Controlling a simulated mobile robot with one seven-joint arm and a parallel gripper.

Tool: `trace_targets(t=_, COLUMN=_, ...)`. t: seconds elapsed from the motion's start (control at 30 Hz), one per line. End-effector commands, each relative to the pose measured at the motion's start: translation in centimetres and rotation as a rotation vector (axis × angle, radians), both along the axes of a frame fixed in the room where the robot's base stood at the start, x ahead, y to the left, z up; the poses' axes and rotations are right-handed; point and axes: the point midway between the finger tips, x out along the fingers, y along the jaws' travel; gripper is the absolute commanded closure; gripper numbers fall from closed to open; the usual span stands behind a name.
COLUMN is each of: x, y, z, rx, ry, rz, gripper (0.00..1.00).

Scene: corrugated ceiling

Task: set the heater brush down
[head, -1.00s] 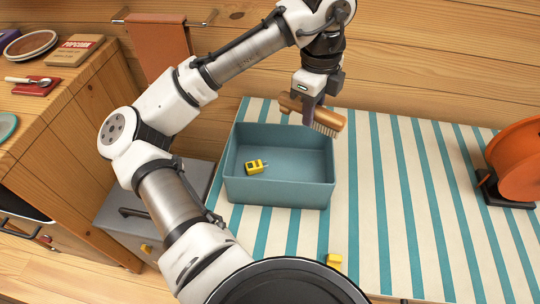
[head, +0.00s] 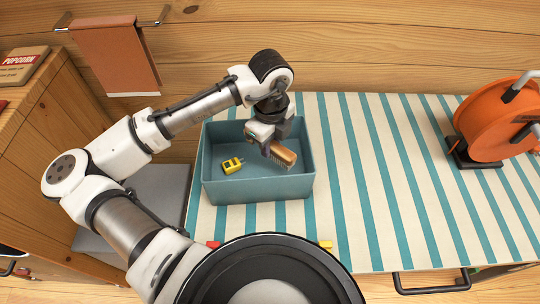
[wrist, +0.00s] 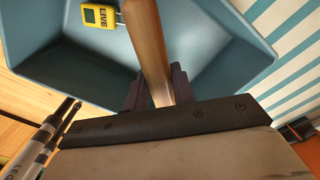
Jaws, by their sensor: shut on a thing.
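The heater brush (head: 285,156) has a wooden back and bristles. My gripper (head: 267,150) is shut on it, over the right part of the blue bin (head: 255,190). The brush appears at or a little above the bin's inside; I cannot tell whether it touches the floor of the bin. In the wrist view the wooden handle (wrist: 147,38) runs between my gripper's fingers (wrist: 157,90), above the bin (wrist: 215,28). The bristles are hidden there.
A yellow device (head: 232,165) marked LIVE lies in the left of the bin. An orange cable reel (head: 495,125) stands at the right on the striped counter (head: 375,190). The counter between bin and reel is clear. Small red and yellow items are at the front edge.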

Motion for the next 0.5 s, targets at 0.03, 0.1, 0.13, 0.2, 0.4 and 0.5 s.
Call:
trace_targets(t=0.03, x=-0.1, y=0.0, z=-0.8, rx=0.001, ry=0.002, rz=0.000, gripper=0.99)
trace_targets(t=0.1, x=0.0, y=0.0, z=-1.7, rx=0.000, ry=0.000, rz=0.001, gripper=0.99)
trace_targets(t=0.13, x=0.0, y=0.0, z=-1.9, rx=0.001, ry=0.001, rz=0.001, gripper=0.99)
trace_targets(t=0.2, x=0.0, y=0.0, z=-2.3, rx=0.000, ry=0.000, rz=0.001, gripper=0.99)
trace_targets(t=0.4, x=0.0, y=0.0, z=-5.0, rx=0.000, ry=0.001, rz=0.000, gripper=0.99)
trace_targets(t=0.5, x=0.0, y=0.0, z=-5.9, rx=0.000, ry=0.000, rz=0.000, gripper=0.99)
